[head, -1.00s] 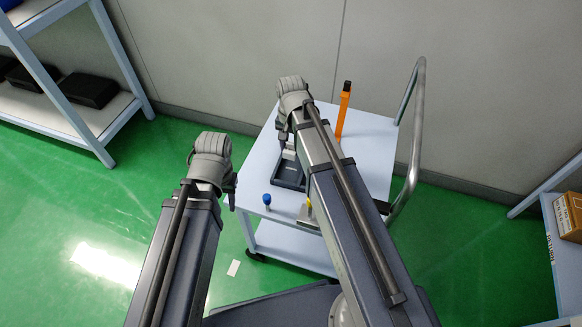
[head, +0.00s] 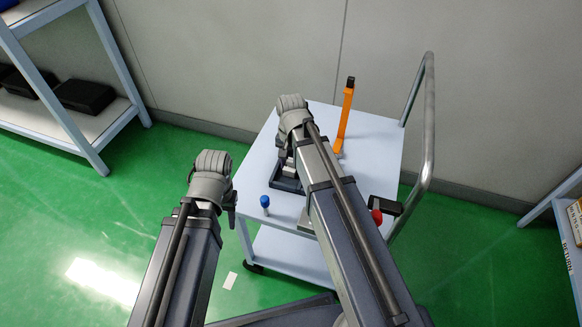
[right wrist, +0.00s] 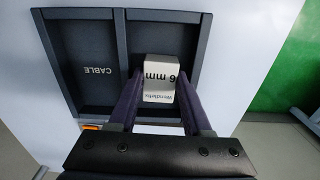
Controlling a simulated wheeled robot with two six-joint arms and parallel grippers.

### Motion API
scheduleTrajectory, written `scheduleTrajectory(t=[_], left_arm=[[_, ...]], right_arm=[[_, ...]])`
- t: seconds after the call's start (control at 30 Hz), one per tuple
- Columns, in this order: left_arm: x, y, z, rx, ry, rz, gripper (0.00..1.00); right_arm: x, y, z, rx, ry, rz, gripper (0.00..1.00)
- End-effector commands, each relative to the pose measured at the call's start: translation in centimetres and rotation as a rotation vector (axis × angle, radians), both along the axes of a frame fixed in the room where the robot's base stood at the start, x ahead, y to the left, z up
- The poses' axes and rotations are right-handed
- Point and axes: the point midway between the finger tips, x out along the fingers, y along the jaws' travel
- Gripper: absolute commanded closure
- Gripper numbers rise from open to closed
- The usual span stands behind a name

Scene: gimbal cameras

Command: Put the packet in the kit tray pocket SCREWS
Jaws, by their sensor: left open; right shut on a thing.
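A pale packet (right wrist: 160,77) marked "6 mm" is held between the two fingers of my right gripper (right wrist: 157,98) in the right wrist view. The dark kit tray (right wrist: 118,60) lies on the cart top below it. One pocket (right wrist: 88,68) reads CABLE. The packet is over the neighbouring pocket, whose label I cannot see; whether it touches the floor I cannot tell. In the head view the tray (head: 284,186) is partly hidden by my right arm. My left gripper (head: 232,205) is open and empty, left of the cart.
The white cart (head: 375,150) has a rail (head: 428,120) on its right. An orange tool (head: 346,115) stands at the back. A blue-capped item (head: 265,202) is left of my right arm, and a red item (head: 376,211) and a black item (head: 388,205) are right of it.

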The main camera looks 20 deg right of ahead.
Motion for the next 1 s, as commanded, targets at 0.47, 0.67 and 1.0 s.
scheduleTrajectory(t=[0.47, 0.67, 1.0], left_arm=[[0.0, 0.0, -0.2, 0.0, 0.0, 0.0, 0.55], [0.0, 0.0, -0.1, 0.0, 0.0, 0.0, 0.55], [0.0, 0.0, 2.1, 0.0, 0.0, 0.0, 0.55]], right_arm=[[0.0, 0.0, -0.1, 0.0, 0.0, 0.0, 0.39], [0.0, 0.0, -0.1, 0.0, 0.0, 0.0, 0.39], [0.0, 0.0, 2.1, 0.0, 0.0, 0.0, 0.39]])
